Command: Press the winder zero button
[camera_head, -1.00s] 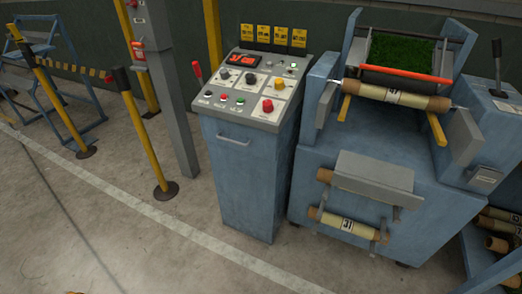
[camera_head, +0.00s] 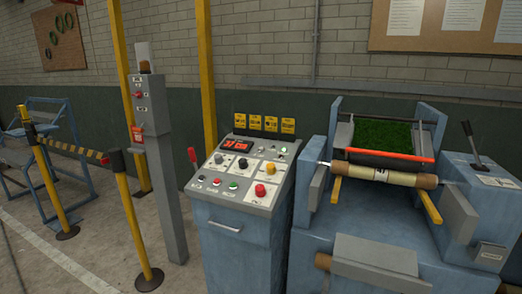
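A blue control console (camera_head: 246,250) stands in the middle of the head view. Its sloped grey panel (camera_head: 241,178) carries a red lit display (camera_head: 237,146), several knobs and several buttons. A green button (camera_head: 232,186) and a red button (camera_head: 216,182) sit at the lower left. The button labels are too small to read, so I cannot tell which one is the winder zero button. Neither of my grippers is in view.
A blue winder machine (camera_head: 362,222) with green turf (camera_head: 383,134) and a roll (camera_head: 384,176) stands right of the console. A grey post (camera_head: 165,185) and a yellow barrier post (camera_head: 133,226) stand to the left. Open floor (camera_head: 90,250) shows at lower left.

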